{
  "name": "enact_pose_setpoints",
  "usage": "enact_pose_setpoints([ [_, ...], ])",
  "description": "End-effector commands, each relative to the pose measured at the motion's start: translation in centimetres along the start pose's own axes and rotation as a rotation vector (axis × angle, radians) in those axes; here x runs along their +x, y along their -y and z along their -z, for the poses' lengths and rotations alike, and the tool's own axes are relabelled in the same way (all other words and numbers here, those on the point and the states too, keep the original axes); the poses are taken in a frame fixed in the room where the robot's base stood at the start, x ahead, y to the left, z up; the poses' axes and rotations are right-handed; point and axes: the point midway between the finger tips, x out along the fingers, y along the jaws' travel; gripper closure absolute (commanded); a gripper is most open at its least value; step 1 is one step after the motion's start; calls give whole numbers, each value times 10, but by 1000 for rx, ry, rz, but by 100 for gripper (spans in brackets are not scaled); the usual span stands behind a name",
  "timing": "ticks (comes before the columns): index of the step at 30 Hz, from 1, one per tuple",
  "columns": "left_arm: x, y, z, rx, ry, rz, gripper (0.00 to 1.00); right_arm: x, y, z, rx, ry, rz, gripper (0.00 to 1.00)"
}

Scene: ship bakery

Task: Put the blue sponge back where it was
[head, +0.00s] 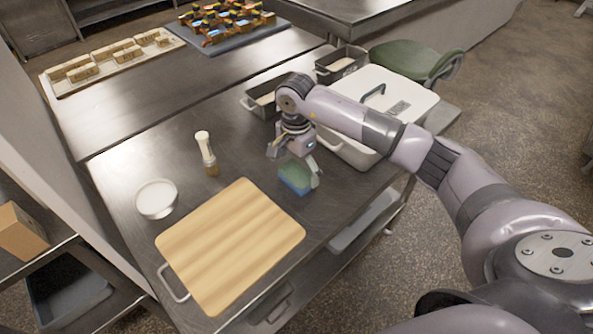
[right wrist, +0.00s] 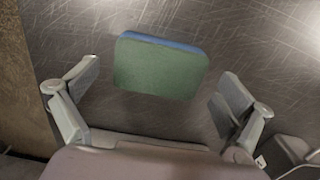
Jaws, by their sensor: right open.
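The sponge (head: 295,177), green on top with a blue layer below, lies on the steel table (head: 128,180) just right of the cutting board. My right gripper (head: 294,170) is just above the sponge with its fingers spread. In the right wrist view the sponge (right wrist: 160,67) sits ahead of the right gripper (right wrist: 155,95), between the lines of its two open fingers, with bare gaps on both sides. Neither finger touches it in that view. My left gripper is not in view.
A white lidded bin (head: 400,100) and metal tins (head: 340,64) stand behind. The table's front edge is close to the sponge.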

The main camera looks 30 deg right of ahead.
Motion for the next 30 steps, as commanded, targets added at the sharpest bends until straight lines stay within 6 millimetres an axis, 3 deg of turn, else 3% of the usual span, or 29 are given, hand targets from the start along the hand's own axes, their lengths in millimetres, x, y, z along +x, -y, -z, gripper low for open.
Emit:
enact_pose_setpoints([
  [9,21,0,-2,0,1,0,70,-67,1,1,0,-3,5,2],
  [15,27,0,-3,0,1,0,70,-97,0,0,1,-2,1,2],
  [21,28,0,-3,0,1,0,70,-107,0,0,1,-1,0,2],
  [30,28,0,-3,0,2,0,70,-108,0,0,1,-1,-1,2],
])
